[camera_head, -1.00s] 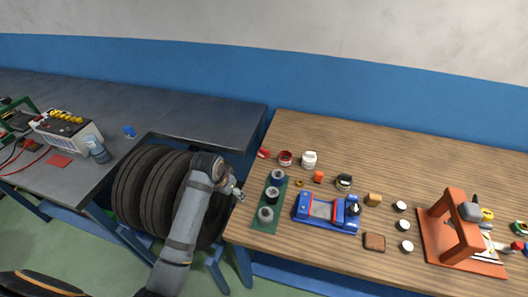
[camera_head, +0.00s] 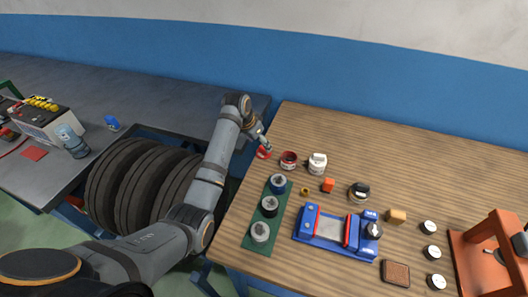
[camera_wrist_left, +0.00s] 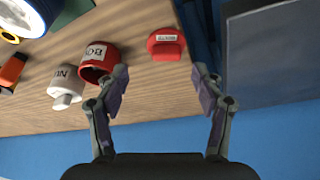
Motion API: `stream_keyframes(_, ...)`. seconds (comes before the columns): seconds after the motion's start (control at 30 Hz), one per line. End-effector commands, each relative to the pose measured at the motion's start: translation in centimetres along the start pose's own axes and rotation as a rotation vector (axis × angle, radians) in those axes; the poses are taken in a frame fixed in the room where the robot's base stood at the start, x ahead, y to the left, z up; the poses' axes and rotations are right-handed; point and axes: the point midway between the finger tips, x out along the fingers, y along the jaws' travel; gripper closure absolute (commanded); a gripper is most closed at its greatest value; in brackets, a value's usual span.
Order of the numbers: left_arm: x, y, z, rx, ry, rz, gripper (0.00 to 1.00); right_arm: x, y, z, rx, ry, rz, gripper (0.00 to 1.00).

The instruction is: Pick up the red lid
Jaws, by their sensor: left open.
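The red lid (camera_head: 263,153) lies near the left edge of the wooden table. It also shows in the left wrist view (camera_wrist_left: 166,46), with a white label on its side. My left gripper (camera_head: 265,142) is just above and behind it. In the left wrist view my open, empty fingers (camera_wrist_left: 160,74) are spread, and the lid lies beyond their tips, roughly between their lines. I cannot see contact. My right gripper is not in view.
A red labelled jar (camera_head: 289,160) stands close right of the lid, and a white jar (camera_head: 318,163) stands beyond it. A green mat (camera_head: 251,241) with several round cups is nearer the front. A blue fixture (camera_head: 331,248) stands at centre. The table behind the jars is clear.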

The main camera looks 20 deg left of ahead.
Motion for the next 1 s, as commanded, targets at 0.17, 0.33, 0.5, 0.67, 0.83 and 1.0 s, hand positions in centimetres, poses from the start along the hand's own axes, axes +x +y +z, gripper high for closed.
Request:
stream_keyframes(0.17, 1.2, 0.0, 0.0, 0.001, 0.001, -0.001, 0.32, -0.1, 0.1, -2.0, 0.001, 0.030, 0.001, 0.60)
stream_keyframes(0.33, 2.4, -0.3, -0.2, 0.000, -0.002, 0.000, 0.32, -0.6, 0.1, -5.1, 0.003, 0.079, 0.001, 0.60)
stream_keyframes(0.5, 5.2, -0.8, -0.4, 0.000, -0.003, 0.000, 0.32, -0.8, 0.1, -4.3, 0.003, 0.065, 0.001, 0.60)
stream_keyframes(0.67, 6.4, -0.8, -0.5, 0.001, 0.001, -0.002, 0.32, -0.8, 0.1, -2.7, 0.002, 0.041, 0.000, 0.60)
stream_keyframes(0.83, 6.4, -0.8, -0.4, 0.001, 0.001, -0.002, 0.32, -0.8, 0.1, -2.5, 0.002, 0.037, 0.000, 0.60)
stream_keyframes(1.0, 6.4, -0.8, -0.4, 0.001, 0.001, -0.002, 0.54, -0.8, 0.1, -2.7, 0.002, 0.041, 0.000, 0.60)
